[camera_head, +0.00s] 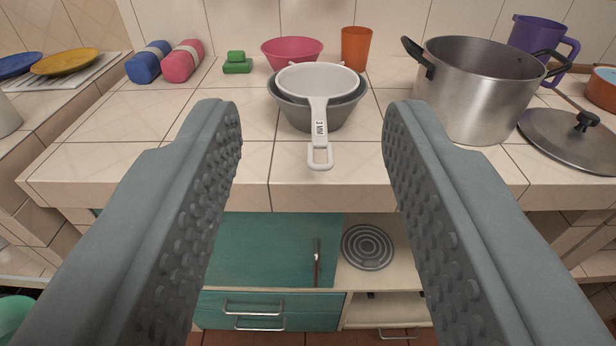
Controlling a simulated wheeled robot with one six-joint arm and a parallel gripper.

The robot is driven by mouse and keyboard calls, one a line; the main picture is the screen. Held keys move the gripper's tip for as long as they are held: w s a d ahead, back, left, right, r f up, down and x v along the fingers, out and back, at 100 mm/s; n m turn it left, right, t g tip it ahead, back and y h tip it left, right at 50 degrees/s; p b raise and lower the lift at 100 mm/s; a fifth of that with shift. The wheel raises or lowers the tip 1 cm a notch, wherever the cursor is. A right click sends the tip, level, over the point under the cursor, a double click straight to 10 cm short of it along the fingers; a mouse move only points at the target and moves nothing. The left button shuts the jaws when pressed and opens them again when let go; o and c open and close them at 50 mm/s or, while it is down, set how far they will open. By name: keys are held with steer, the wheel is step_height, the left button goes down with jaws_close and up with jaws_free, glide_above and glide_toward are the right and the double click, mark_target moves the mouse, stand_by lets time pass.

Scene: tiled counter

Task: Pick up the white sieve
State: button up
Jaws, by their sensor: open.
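The white sieve (318,82) rests on top of a grey bowl (316,118) on the tiled counter. Its handle (320,150) points toward me and ends in a loop near the counter's front edge. My gripper (312,125) is open, with one grey studded finger on each side of the picture. In the picture the sieve and bowl show between the two fingers, farther away and not touching them. Nothing is held.
A large steel pot (478,95) stands right of the bowl, with a lid (570,138) beside it. A pink bowl (291,50), an orange cup (355,48) and green sponges (237,64) are behind. Bare tiles (130,120) lie left. Below the counter is an open shelf (270,250).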

steer(key=shift+o, duration=0.6)
steer(key=g, duration=1.7)
glide_above(319, 111)
step_height(319, 111, down, 11)
steer(key=shift+s+r, duration=0.15)
steer(key=shift+w+f, duration=0.2)
steer(key=shift+f, duration=2.6)
jaws_close()
